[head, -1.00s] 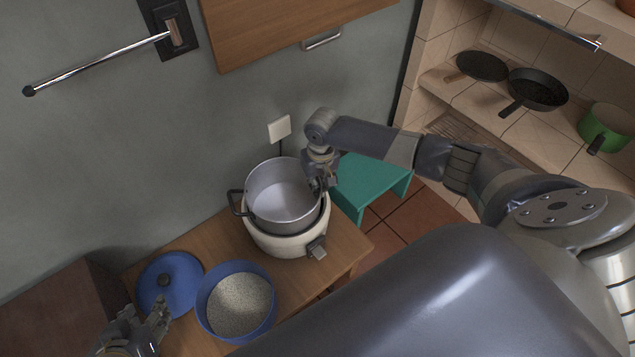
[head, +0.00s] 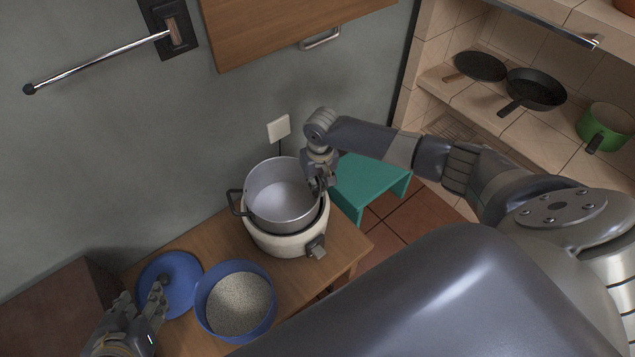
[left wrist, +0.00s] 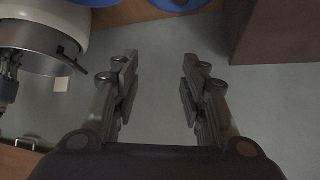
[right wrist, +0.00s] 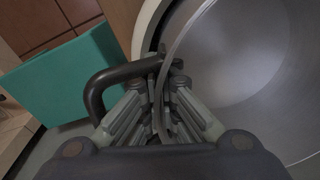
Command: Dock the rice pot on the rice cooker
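The rice pot (head: 283,193), a grey metal pot with dark side handles, sits in the top of the white rice cooker (head: 284,243). Its walls stand well above the cooker's rim; I cannot tell whether it is fully seated. My right gripper (head: 320,186) is at the pot's right side. In the right wrist view the fingers (right wrist: 163,100) are closed on the pot's rim, beside the dark handle (right wrist: 105,85). My left gripper (head: 140,305) is open and empty near the blue lid; in the left wrist view its fingers (left wrist: 157,85) are wide apart.
A blue lid (head: 182,270) and a blue bowl of rice (head: 202,301) stand on the wooden table (head: 345,248) left of the cooker. A brown box (head: 55,310) is at the far left. A teal stool (head: 370,180) stands behind right. The wall is close behind.

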